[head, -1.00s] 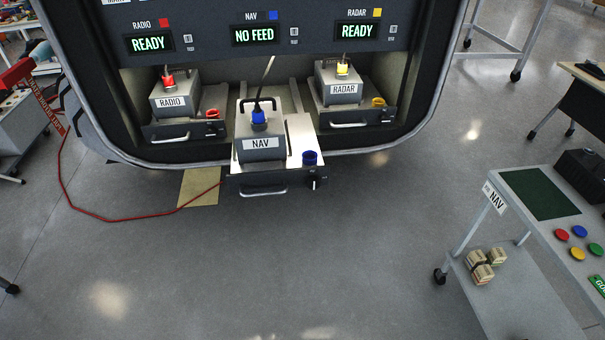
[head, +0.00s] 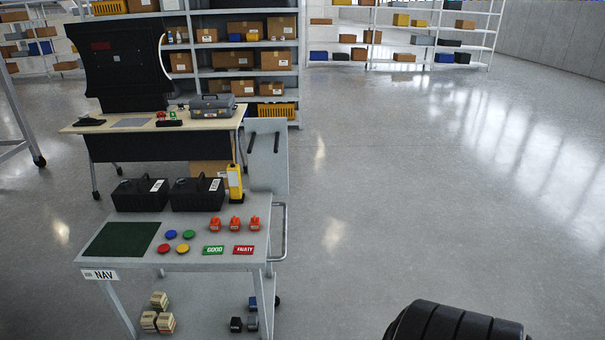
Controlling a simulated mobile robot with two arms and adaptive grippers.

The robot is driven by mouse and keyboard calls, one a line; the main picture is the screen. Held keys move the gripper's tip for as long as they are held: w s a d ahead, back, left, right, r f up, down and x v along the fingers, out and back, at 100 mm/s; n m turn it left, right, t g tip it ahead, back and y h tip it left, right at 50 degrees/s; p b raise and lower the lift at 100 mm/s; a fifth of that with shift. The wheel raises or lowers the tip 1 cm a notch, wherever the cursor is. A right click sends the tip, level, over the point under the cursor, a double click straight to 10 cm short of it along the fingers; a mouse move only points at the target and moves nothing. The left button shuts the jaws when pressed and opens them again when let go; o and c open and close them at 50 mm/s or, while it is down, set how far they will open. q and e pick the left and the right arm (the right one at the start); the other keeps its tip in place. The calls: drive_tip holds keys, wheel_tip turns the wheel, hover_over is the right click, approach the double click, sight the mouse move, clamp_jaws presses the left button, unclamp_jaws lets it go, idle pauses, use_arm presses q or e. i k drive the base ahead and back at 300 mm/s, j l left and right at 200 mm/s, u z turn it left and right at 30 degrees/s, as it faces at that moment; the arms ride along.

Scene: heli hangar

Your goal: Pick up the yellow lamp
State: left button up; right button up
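The yellow lamp (head: 234,182) stands upright on the top of the grey cart (head: 190,256), at its back right, beside a black case. It has a pale front panel and a dark tip. A dark ribbed part of my own arm shows at the bottom right edge. Neither gripper is in the head view, and nothing touches the lamp.
Two black cases (head: 140,194) (head: 197,193) stand left of the lamp. Coloured discs (head: 171,234), orange items (head: 236,223), and GOOD and FAULTY tags (head: 243,250) lie in front. A workbench (head: 150,124) and shelves (head: 245,84) stand behind. The floor (head: 390,190) to the right is clear.

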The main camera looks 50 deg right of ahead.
sight(237, 195)
drive_tip(key=z, duration=1.3)
drive_tip(key=i+j, duration=0.3)
drive_tip(key=j, duration=0.1)
